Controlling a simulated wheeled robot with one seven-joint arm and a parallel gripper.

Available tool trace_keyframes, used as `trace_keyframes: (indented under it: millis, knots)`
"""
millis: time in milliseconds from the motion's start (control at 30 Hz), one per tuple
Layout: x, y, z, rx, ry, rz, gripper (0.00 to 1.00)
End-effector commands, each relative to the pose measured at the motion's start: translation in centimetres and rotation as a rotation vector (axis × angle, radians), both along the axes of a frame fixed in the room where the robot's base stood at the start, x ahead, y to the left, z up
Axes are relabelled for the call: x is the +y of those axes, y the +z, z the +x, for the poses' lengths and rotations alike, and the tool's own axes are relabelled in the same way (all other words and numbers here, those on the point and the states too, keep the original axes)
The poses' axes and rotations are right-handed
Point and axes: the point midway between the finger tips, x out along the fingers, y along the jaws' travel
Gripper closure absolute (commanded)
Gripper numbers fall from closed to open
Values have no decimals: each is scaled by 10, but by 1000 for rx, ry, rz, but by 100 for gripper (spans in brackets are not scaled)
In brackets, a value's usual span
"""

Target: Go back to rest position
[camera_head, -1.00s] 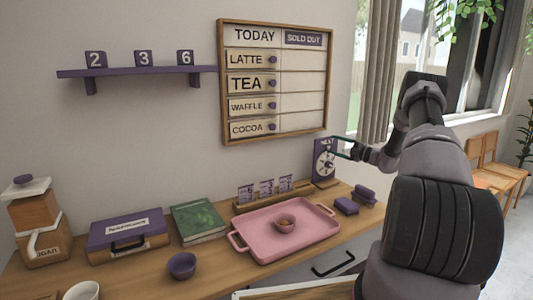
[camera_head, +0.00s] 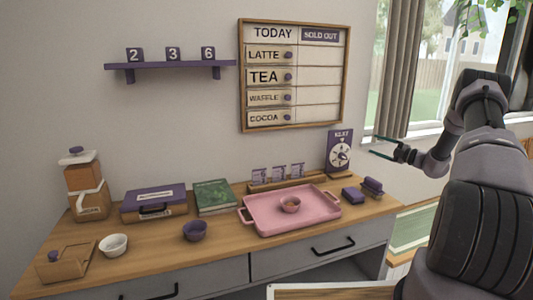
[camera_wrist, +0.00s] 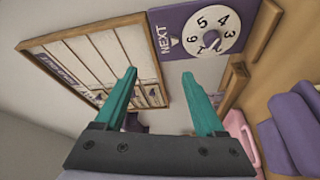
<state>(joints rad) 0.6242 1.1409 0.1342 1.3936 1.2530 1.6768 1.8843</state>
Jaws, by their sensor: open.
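My gripper (camera_head: 382,147) is raised in front of the wall, to the right of the menu board, and stands apart from everything. In the wrist view its two teal fingers (camera_wrist: 160,88) are spread with nothing between them. The purple NEXT dial sign (camera_head: 340,152) stands at the back right of the counter, left of my gripper. Its white number dial also shows in the wrist view (camera_wrist: 211,33), beyond the fingertips. The menu board (camera_head: 342,75) hangs on the wall and shows tilted in the wrist view (camera_wrist: 60,56).
A jar (camera_head: 86,190), a purple case (camera_head: 153,206), a green book (camera_head: 214,196) and bowls stand left. Open air surrounds my gripper.

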Motion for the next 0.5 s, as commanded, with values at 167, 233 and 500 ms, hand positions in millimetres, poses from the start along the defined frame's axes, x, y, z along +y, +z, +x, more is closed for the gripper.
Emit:
trace_keyframes:
  millis: [167,233,500]
  knots:
    - [9,10,-1,-17,19,-40,28]
    - [15,15,-2,-29,33,-71,28]
    - [44,45,-10,-98,103,-223,28]
